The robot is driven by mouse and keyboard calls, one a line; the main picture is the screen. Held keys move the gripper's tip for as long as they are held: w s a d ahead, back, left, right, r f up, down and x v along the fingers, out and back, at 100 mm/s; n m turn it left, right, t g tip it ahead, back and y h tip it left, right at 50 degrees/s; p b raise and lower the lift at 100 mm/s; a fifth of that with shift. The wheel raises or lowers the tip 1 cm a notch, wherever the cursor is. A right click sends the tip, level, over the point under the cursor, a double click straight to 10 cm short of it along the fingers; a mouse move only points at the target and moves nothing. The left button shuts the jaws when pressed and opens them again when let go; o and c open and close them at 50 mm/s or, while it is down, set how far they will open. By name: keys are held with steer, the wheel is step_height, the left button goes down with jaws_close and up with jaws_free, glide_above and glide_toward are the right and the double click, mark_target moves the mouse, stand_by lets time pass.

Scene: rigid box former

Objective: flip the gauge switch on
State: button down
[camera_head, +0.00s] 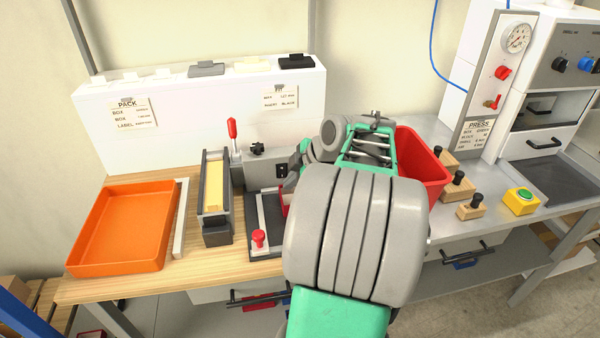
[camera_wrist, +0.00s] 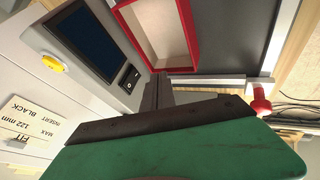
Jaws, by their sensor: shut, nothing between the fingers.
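The gauge is a grey housing (camera_head: 262,172) at the middle of the bench, partly hidden by my arm. In the wrist view, the switch (camera_wrist: 131,78) sits beside a dark screen (camera_wrist: 87,34) on the grey panel. I cannot tell which way the rocker is tipped. My gripper (camera_wrist: 165,100) shows in the wrist view as dark fingers on a green body, shut and empty. It is close to the panel, just below the switch in that picture. In the head view, my arm hides the fingertips.
A red-rimmed box (camera_wrist: 161,34) lies beside the panel, close to my gripper. A red knob (camera_head: 259,238) stands at the front. A red-handled lever (camera_head: 232,131) stands left of the gauge. An orange tray (camera_head: 125,228) is left; a red bin (camera_head: 421,160) is right.

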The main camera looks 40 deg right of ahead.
mark_target(280, 174)
steer(key=w, duration=0.1)
steer(key=w+d, duration=0.1)
steer(key=w+d+f+p, duration=0.1)
steer(key=shift+w, duration=0.4)
steer(key=shift+w+d+f+b, duration=0.1)
steer(key=shift+f+b, duration=0.35)
steer(key=shift+b, duration=0.65)
steer(key=shift+w+r, duration=0.1)
steer(key=shift+r, duration=0.35)
steer(key=shift+r+p, duration=0.5)
steer(key=shift+r, duration=0.3)
